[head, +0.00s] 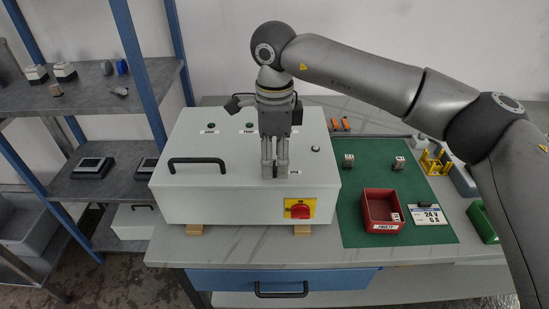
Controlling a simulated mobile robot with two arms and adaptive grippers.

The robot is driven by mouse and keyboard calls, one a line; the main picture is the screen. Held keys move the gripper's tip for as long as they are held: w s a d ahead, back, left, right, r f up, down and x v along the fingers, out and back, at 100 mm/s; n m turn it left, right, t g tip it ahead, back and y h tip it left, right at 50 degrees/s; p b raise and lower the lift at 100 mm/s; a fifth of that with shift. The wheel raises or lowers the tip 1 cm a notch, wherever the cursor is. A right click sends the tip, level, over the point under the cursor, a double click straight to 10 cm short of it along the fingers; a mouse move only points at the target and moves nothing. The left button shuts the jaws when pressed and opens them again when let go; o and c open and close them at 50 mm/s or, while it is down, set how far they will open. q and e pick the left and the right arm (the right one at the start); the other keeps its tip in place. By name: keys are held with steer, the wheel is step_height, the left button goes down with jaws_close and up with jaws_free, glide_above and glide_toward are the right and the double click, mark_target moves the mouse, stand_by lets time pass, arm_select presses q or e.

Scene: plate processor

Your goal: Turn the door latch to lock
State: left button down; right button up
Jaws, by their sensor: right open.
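The white cabinet (235,202) lies on the workbench with its door facing up. The door bears a black bar handle (197,160) at left. My right gripper (275,174) points straight down over the right part of the door, its fingers open a little. A dark narrow piece shows between the fingertips; it may be the door latch, but the fingers hide most of it, and I cannot tell whether they touch it. A small label (295,172) sits just right of the fingertips. My left gripper is out of view.
A red rotary switch (300,211) on a yellow plate is on the cabinet's front. A green mat (360,231) to the right holds a red bin (382,227) and small parts. A blue-posted shelf (140,75) stands at left. Small green buttons line the door's far side.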

mark_target(275, 165)
step_height(275, 165, up, 11)
stand_by(0.3)
